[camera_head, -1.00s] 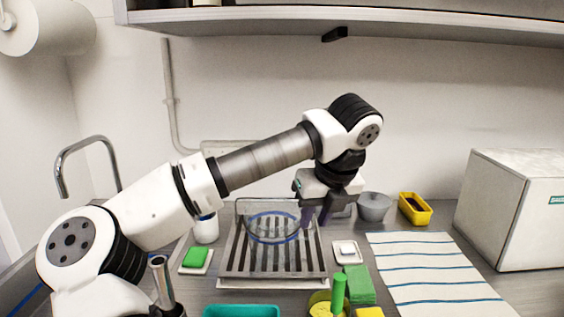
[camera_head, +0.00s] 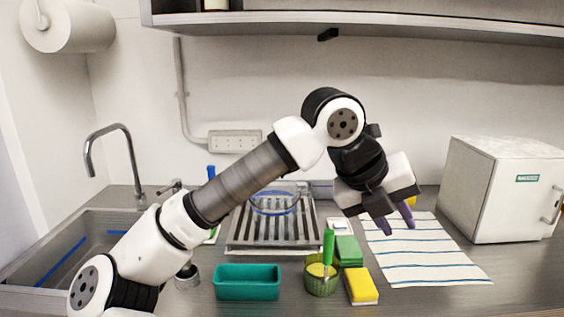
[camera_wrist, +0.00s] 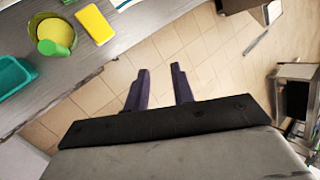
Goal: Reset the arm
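My gripper (camera_head: 398,219) is in the air above the left part of the striped towel in the head view, to the right of the drying rack. Its two purple fingers are spread apart. In the wrist view my gripper (camera_wrist: 162,84) is open and empty, with the tiled floor (camera_wrist: 85,90) showing between and beyond the fingers. My arm bends up and over the counter from the lower left.
A drying rack (camera_head: 243,236) holds a clear glass bowl (camera_head: 273,202). In front are a teal tray (camera_head: 247,268), a green cup (camera_head: 321,286) with a green-handled tool, and a yellow sponge (camera_head: 361,287). A white box (camera_head: 495,195) stands right, a sink (camera_head: 50,245) left. A shelf (camera_head: 370,28) hangs above.

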